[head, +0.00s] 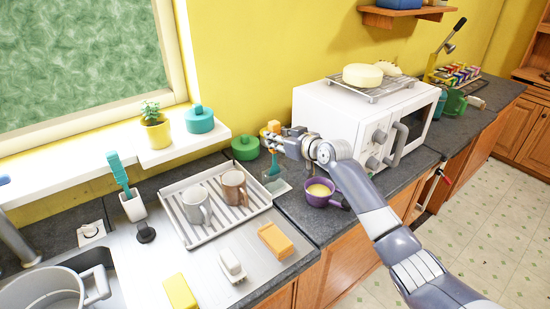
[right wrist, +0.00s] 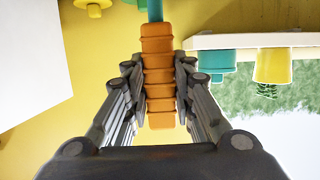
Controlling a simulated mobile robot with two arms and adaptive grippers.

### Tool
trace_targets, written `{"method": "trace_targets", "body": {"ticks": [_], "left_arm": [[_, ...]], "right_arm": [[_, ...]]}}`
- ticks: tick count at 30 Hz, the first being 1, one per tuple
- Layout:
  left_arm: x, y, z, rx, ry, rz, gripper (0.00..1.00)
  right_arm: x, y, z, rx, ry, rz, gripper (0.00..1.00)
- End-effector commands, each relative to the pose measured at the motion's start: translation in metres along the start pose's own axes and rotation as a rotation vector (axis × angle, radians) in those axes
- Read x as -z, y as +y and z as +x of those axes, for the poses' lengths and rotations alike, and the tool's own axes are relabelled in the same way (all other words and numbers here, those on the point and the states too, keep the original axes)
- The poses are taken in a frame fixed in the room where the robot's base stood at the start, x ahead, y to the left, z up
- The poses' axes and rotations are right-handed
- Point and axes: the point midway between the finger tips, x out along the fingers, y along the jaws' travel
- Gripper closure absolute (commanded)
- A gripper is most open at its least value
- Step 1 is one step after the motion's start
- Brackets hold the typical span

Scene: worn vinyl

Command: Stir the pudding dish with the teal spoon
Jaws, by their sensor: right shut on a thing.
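The teal spoon (head: 273,166) has an orange ribbed handle (right wrist: 158,78) and a teal shaft (right wrist: 155,10). My right gripper (head: 273,141) is shut on the orange handle, with its fingers on both sides in the right wrist view. In the head view the teal end hangs down above a pale greyish piece on the counter, left of the pudding dish; I cannot tell if it touches. The pudding dish (head: 320,190) is a purple pan with yellow content, on the counter below my right forearm. The spoon is outside it. My left gripper is not in view.
A white microwave (head: 340,118) with a rack on top stands right of the gripper. A drying tray (head: 212,236) with two mugs lies left of the dish. Green and teal lidded pots (head: 245,147) (head: 200,119) stand behind. The counter's front edge is close to the dish.

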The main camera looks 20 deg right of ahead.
Motion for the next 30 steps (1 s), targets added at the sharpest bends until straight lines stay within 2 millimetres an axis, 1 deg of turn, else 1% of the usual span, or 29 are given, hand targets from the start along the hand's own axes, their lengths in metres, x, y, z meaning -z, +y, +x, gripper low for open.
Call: {"method": "trace_targets", "body": {"ticks": [1, 19, 22, 30], "left_arm": [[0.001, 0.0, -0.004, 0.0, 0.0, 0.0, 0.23], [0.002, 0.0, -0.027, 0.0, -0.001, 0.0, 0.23], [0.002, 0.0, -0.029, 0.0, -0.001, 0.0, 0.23], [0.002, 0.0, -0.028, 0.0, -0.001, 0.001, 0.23]], "right_arm": [[0.005, 0.0, -0.002, 0.0, 0.001, -0.001, 1.0], [0.034, 0.0, -0.01, 0.0, 0.001, -0.002, 1.0], [0.037, 0.0, -0.011, 0.0, 0.001, -0.002, 1.0], [0.036, 0.0, -0.011, 0.0, 0.001, -0.001, 1.0]]}}
